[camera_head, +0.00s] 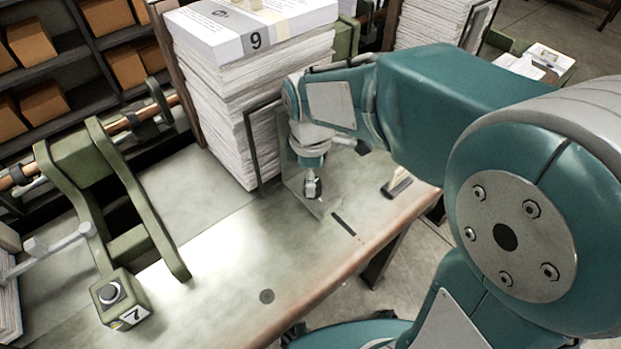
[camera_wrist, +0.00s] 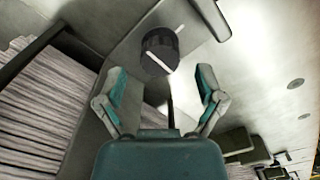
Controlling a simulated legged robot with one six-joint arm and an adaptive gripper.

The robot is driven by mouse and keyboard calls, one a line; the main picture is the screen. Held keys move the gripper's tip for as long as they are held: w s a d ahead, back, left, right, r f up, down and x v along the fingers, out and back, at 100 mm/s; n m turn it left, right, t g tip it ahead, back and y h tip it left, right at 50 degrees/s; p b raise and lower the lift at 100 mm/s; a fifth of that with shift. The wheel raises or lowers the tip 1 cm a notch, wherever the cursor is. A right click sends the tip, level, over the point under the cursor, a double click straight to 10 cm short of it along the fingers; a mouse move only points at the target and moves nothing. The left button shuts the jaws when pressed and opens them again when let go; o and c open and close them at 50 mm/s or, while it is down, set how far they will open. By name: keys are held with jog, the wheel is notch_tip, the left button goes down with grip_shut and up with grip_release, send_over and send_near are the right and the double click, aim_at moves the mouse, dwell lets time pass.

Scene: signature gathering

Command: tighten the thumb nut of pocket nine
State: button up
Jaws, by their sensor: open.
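The stack of pocket nine (camera_head: 262,110) is a tall pile of paper with a "9" label on its top sheet. My gripper (camera_head: 313,186) points down in front of the stack's right side, low over the table. In the wrist view my gripper (camera_wrist: 162,70) is open, its two teal-padded fingers apart with nothing held between them. A dark round knob with a white stripe (camera_wrist: 160,48), apparently the thumb nut, lies just beyond the fingertips, roughly centred between them. The fingers do not appear to close on it. In the head view my gripper and wrist hide this knob.
A dark upright frame (camera_head: 250,148) stands beside the stack. The table front (camera_head: 235,270) is clear.

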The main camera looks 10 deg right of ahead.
jog(key=shift+d+f, duration=0.2)
jog(key=shift+f, duration=0.55)
jog(key=c, duration=1.2)
jog(key=shift+o, duration=0.2)
